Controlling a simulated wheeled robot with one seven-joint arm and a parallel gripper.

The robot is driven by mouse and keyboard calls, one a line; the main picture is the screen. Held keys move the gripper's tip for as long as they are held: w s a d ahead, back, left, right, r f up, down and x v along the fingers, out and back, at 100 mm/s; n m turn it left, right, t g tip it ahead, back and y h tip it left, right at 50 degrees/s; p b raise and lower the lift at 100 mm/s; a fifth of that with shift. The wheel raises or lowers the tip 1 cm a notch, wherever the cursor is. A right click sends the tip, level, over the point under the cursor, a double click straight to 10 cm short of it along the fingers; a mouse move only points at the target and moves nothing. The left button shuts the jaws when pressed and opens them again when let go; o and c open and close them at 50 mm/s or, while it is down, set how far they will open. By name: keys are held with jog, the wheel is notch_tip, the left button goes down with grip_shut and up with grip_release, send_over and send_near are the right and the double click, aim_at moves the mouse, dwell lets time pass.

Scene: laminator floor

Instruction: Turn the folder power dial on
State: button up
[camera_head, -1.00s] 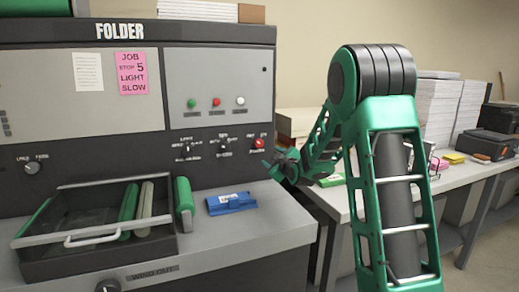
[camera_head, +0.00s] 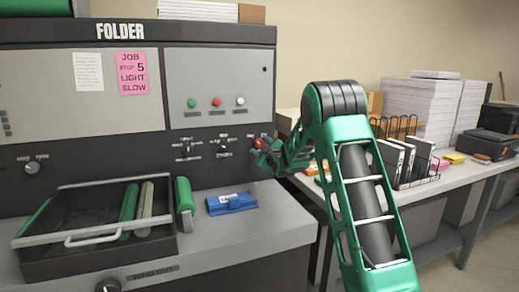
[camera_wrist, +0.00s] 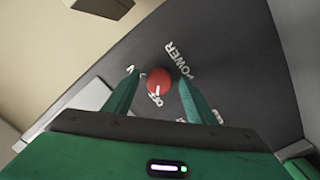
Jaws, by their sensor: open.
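The red power dial (camera_wrist: 158,82) is on the dark front panel of the folder, with the word POWER beside it and OFF close to its lower edge in the wrist view. Its white pointer mark is on the side toward OFF. In the head view the dial (camera_head: 259,143) is small at the panel's right end. My gripper (camera_wrist: 157,76) is open, with one green finger on each side of the dial. I cannot tell whether the fingers touch it. In the head view my gripper (camera_head: 262,155) is at the panel, partly covering the dial.
Other knobs are on the same panel to the left, and three buttons (camera_head: 216,102) are above. A blue object (camera_head: 231,203) lies on the folder's ledge beside the roller tray (camera_head: 90,259). A side table (camera_head: 450,180) with paper stacks and a wire rack stands right.

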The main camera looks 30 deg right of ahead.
jog(key=shift+w, duration=0.35)
jog(key=shift+c, duration=0.6)
jog(key=c, duration=0.9)
